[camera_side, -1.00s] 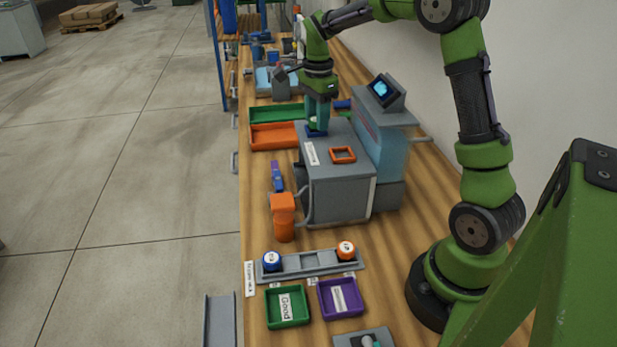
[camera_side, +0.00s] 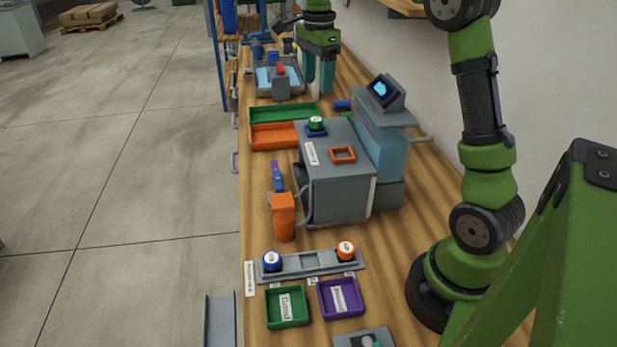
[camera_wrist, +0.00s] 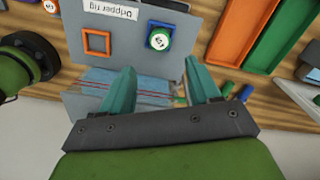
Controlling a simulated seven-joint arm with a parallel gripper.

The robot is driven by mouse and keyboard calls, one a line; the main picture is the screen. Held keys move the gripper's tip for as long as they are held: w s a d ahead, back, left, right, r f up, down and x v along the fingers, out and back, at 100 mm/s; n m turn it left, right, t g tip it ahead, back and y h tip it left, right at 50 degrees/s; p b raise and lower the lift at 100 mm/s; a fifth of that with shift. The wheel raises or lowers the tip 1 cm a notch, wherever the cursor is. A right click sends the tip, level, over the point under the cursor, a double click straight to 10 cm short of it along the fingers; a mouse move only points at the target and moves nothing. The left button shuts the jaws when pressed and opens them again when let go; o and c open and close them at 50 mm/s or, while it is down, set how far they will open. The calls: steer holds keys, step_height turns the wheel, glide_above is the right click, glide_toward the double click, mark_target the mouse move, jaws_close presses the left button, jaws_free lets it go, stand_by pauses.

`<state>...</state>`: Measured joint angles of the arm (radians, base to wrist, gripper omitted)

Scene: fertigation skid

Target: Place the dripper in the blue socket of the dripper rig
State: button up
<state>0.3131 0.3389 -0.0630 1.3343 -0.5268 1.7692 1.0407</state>
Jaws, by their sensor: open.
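The dripper (camera_side: 316,123), a small green round piece with a white top, sits in the blue socket (camera_side: 311,133) on top of the grey dripper rig (camera_side: 336,178). The dripper also shows in the wrist view (camera_wrist: 160,40), inside the blue square frame (camera_wrist: 149,46). The orange socket (camera_side: 343,155) on the rig is empty. My gripper (camera_side: 318,90) is above and behind the rig, apart from the dripper. Its two teal fingers are spread with nothing between them, as the wrist view (camera_wrist: 165,85) also shows.
Green (camera_side: 284,112) and orange (camera_side: 272,137) trays lie beyond the rig. A screen box (camera_side: 386,90) stands to its right. In front are an orange post (camera_side: 284,217), a grey rack (camera_side: 318,262) with blue and orange round pieces, and green (camera_side: 288,322) and purple (camera_side: 356,308) trays.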

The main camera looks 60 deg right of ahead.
steer(key=s+a+r+n+t, duration=0.35)
steer(key=s+a+n, duration=0.35)
steer(key=a+n, duration=0.25)
steer(key=s+a+f+n+t+y, duration=0.2)
steer(key=s+a+f+n, duration=0.3)
steer(key=s+a+n, duration=0.4)
steer(key=shift+s+a+f+t, duration=0.15)
steer(key=shift+s+f+t, duration=0.15)
steer(key=shift+s+t, duration=0.55)
